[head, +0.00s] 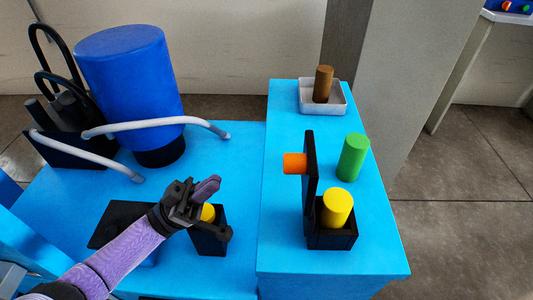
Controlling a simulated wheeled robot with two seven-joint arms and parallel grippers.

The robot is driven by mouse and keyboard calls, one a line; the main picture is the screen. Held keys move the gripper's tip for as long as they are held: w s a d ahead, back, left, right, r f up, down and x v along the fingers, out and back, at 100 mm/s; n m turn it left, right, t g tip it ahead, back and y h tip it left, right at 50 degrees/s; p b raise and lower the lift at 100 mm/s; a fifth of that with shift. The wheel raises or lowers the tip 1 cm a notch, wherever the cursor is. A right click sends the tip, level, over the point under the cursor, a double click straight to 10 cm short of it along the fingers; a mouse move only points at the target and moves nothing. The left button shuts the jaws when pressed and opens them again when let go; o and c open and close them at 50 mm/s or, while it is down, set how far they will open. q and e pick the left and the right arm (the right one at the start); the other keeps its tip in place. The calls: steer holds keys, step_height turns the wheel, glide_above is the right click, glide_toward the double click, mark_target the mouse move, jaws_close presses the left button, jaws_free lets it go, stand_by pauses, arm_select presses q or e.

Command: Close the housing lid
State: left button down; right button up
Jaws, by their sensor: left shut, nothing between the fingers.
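On the raised right block, a small black housing (333,240) holds a yellow cylinder (338,206) that sticks out of its top. A black lid panel (310,165) stands upright along the housing's left side, with an orange knob (294,163) pointing left. A second black box (209,240) on the lower surface holds another yellow cylinder (208,212); a flat black panel (112,224) lies to its left, partly behind my arm. My left gripper (207,188) is shut and empty, above this second box and left of the upright lid. My right gripper is out of view.
A green cylinder (353,157) stands behind the housing. A white tray (340,107) with a brown cylinder (323,84) is at the back. A big blue drum (128,80), pale curved bars (170,122) and black hoses (50,45) fill the back left. The raised block's front is clear.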

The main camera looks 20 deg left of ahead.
mark_target(298, 173)
arm_select(q)
steer(key=w+d+r, duration=0.2)
steer(key=d+r, duration=0.2)
steer(key=d, duration=0.4)
steer(key=shift+w+r, duration=0.2)
steer(key=shift+r, duration=0.2)
steer(key=shift+d, duration=0.1)
